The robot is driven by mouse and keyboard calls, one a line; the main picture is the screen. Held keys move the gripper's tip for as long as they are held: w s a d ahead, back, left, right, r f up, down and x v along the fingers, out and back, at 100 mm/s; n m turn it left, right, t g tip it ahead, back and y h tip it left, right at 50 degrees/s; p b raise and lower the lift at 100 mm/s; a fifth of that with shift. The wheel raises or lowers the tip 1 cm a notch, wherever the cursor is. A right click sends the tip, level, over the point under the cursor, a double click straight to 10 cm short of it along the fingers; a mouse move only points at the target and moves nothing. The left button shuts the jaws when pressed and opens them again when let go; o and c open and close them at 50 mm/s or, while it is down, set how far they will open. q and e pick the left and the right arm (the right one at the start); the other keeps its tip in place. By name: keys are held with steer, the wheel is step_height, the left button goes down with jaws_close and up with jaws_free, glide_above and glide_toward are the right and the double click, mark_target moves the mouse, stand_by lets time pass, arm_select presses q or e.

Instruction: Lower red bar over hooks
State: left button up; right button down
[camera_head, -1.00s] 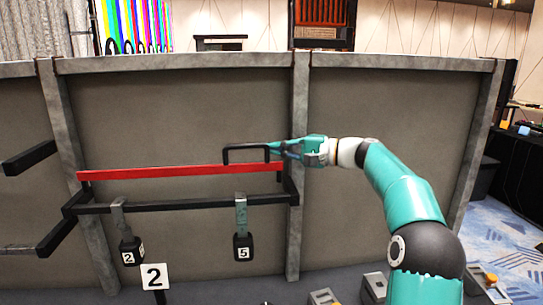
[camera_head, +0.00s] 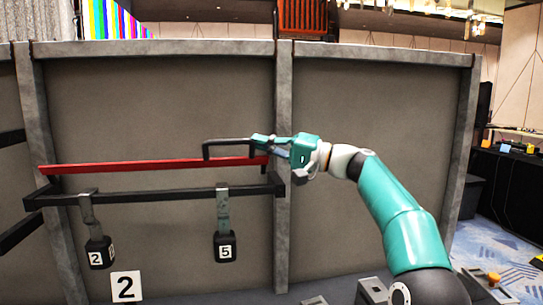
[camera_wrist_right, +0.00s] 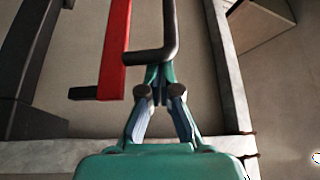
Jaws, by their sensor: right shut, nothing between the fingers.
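The red bar (camera_head: 130,166) spans the left wall panel, a little above the black rail (camera_head: 155,195) in the head view. A black handle (camera_head: 228,141) rises near the bar's right end. My right gripper (camera_head: 262,144) is at the handle's right side. In the right wrist view, its fingertips (camera_wrist_right: 158,75) are shut together close beside the bend of the handle (camera_wrist_right: 150,57), and the red bar (camera_wrist_right: 115,50) lies left of them. Two hooks, numbered 2 (camera_head: 96,252) and 5 (camera_head: 224,247), hang from the rail. My left gripper is out of view.
A grey vertical post (camera_head: 283,225) stands behind the rail's right end. Grey blocks (camera_head: 370,290) are at the bottom. The right wall panel (camera_head: 375,105) is bare behind my arm.

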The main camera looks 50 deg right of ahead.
mark_target(265, 168)
steer(key=s+f+n+y+b, duration=0.1)
steer(key=n+b, duration=0.2)
steer(key=b, duration=0.1)
steer(key=s+a+f+n+y+b, duration=0.1)
steer(key=n+y+b, duration=0.1)
steer(key=n+b, duration=0.1)
steer(key=s+a+f+n+y+b, duration=0.1)
steer(key=f+n+b, duration=0.1)
steer(key=b, duration=0.2)
steer(key=shift+a+f+n+y+b, duration=0.1)
steer(key=shift+a+n+y+b, duration=0.05)
steer(key=shift+n+y+b, duration=0.2)
steer(key=f+b, duration=0.1)
steer(key=s+f+n+y+b, duration=0.1)
steer(key=b, duration=0.1)
steer(key=a+f+n+b, duration=0.1)
steer(key=shift+s+f+n+y+b, duration=0.15)
steer(key=shift+n+y+b, duration=0.1)
steer(key=shift+b, duration=0.05)
